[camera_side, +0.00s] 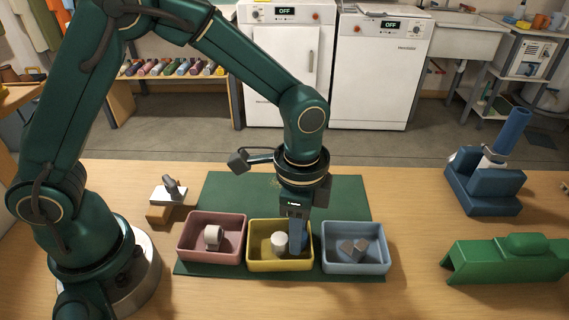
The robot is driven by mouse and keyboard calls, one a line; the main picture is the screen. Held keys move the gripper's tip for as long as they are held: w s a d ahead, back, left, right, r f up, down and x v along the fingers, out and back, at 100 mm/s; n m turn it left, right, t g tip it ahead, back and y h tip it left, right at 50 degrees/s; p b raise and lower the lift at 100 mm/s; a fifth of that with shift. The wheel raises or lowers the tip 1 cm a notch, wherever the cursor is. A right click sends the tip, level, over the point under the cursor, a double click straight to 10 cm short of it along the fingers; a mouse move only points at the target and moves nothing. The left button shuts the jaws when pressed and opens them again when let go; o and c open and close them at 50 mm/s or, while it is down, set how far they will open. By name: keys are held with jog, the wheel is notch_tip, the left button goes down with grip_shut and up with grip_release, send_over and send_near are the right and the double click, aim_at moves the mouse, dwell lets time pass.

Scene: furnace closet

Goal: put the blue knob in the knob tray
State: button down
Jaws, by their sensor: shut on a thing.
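My gripper (297,234) points straight down over the right part of the yellow tray (253,262). It is shut on a blue piece (298,240), which looks like the blue knob; the fingers hide part of it. Its lower end is inside the tray's outline; I cannot tell whether it touches the floor. A white cylinder (279,243) stands in the yellow tray just left of it. The pink tray (196,254) on the left holds a pale ring-like piece (212,237). No label shows which is the knob tray.
The trays stand in a row on a green mat (345,195). A small wooden block with a metal fitting (168,196) stands behind left. A blue stand with a tube (484,180) and a green cover (507,262) are at right. Bare table lies between them and the mat.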

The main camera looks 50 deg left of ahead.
jog(key=shift+f, duration=0.35)
jog(key=shift+f, duration=0.1)
jog(key=c, duration=0.6)
grip_release()
jog(key=shift+o, duration=0.2)
notch_tip(320, 180, up, 12)
jog(key=s+a+r+n+t, duration=0.2)
jog(key=s+a+n+t, duration=0.3)
jog(key=s+a+n, duration=0.4)
jog(key=shift+s+a+r+n+t, duration=0.15)
jog(key=shift+s+a+n+t, duration=0.2)
jog(key=shift+a+n, duration=0.8)
